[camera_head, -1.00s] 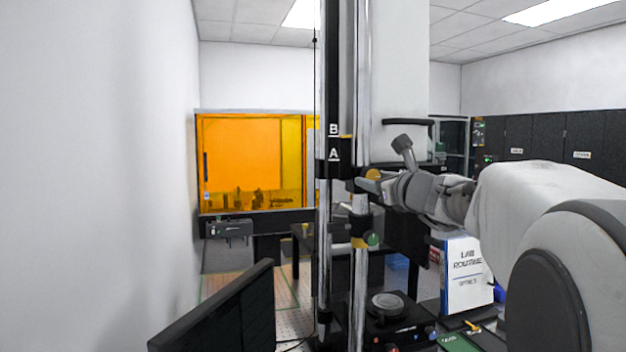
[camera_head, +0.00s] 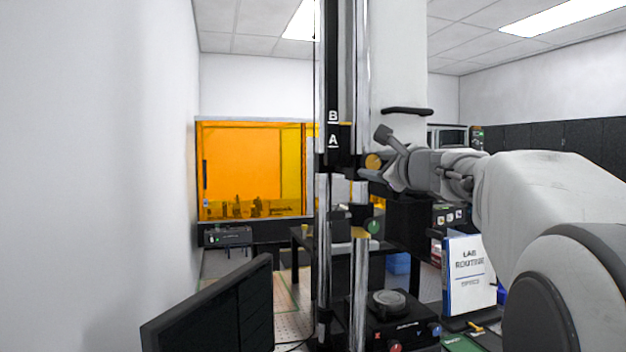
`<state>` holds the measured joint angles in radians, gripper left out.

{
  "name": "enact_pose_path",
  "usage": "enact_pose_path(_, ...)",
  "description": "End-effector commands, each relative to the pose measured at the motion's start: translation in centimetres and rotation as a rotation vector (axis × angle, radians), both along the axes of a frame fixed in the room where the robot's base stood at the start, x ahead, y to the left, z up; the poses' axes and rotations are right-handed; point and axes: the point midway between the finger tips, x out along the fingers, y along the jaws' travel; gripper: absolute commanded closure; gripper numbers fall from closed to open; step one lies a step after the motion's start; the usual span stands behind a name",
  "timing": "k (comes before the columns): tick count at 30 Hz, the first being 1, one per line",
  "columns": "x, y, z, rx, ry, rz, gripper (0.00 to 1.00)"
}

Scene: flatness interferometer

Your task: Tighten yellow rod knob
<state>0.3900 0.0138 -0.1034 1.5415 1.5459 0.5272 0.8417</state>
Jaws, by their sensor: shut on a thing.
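The yellow rod knob (camera_head: 373,161) sits on the right side of the upright post, beside the black carriage (camera_head: 338,150) marked A and B. My gripper (camera_head: 369,174) reaches in from the right and is shut on the yellow knob. Its fingers cover the knob's lower part, and the exact contact is too small to make out. A green knob (camera_head: 374,227) sits lower on the same post, apart from my gripper.
Chrome rods (camera_head: 361,80) stand tall around the post. A round stage (camera_head: 388,302) on a black base is below. A monitor (camera_head: 215,312) is at the lower left, a Lab Routine binder (camera_head: 468,275) at the right. An orange enclosure (camera_head: 250,168) stands behind.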

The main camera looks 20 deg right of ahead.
Motion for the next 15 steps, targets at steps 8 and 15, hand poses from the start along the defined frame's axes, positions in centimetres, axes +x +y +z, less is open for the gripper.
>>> enact_pose_path(8, 0.03, -0.03, -0.34, -0.265, -0.011, 0.001, 1.00)
enact_pose_path(15, 0.00, -0.11, -0.20, -0.492, -0.019, -0.001, 1.00)
